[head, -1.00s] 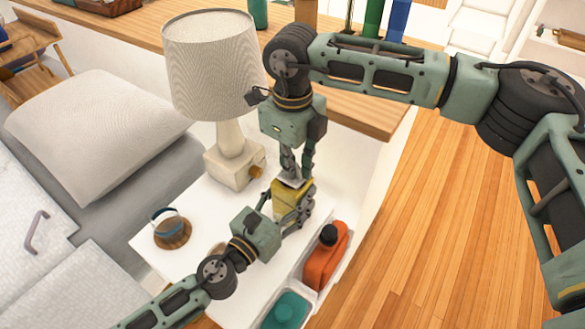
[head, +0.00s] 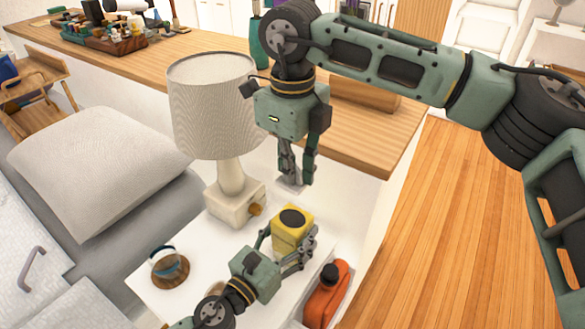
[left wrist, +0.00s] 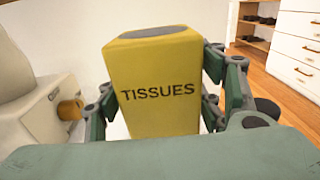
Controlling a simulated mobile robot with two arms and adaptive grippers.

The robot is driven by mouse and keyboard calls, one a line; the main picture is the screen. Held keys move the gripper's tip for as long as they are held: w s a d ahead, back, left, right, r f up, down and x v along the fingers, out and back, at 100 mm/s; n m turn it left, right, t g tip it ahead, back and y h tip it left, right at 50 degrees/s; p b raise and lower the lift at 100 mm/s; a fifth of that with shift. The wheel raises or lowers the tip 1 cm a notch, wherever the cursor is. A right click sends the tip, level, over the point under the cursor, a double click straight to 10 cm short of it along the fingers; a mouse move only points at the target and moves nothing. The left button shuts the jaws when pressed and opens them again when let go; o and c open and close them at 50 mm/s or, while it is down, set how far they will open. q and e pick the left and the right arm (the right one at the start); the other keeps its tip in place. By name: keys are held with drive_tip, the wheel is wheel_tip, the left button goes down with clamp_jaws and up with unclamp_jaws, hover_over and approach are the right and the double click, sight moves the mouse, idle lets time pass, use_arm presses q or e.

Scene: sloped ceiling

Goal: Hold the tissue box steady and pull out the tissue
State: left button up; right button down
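The yellow tissue box (head: 291,233) stands upright on the white table, with a dark oval opening on top and no tissue showing there. My left gripper (head: 284,246) is shut on the box, one finger on each side. In the left wrist view the box (left wrist: 157,90) shows the word TISSUES, with the green fingers (left wrist: 157,105) beside it. My right gripper (head: 296,178) is above and behind the box, its fingers close together on a small, pale grey-white tissue (head: 290,186). The tissue is clear of the box.
A lamp (head: 213,105) stands close left of both grippers. A glass on a wooden coaster (head: 170,270) is at the table's left. A wooden counter (head: 370,128) lies behind.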

use_arm(q)
drive_tip(key=shift+o, duration=1.1)
drive_tip(key=shift+s+a, duration=0.35)
drive_tip(key=shift+s, duration=0.1)
drive_tip(key=v, duration=1)
drive_tip(key=shift+s+a, duration=0.2)
drive_tip(key=shift+s, duration=0.15)
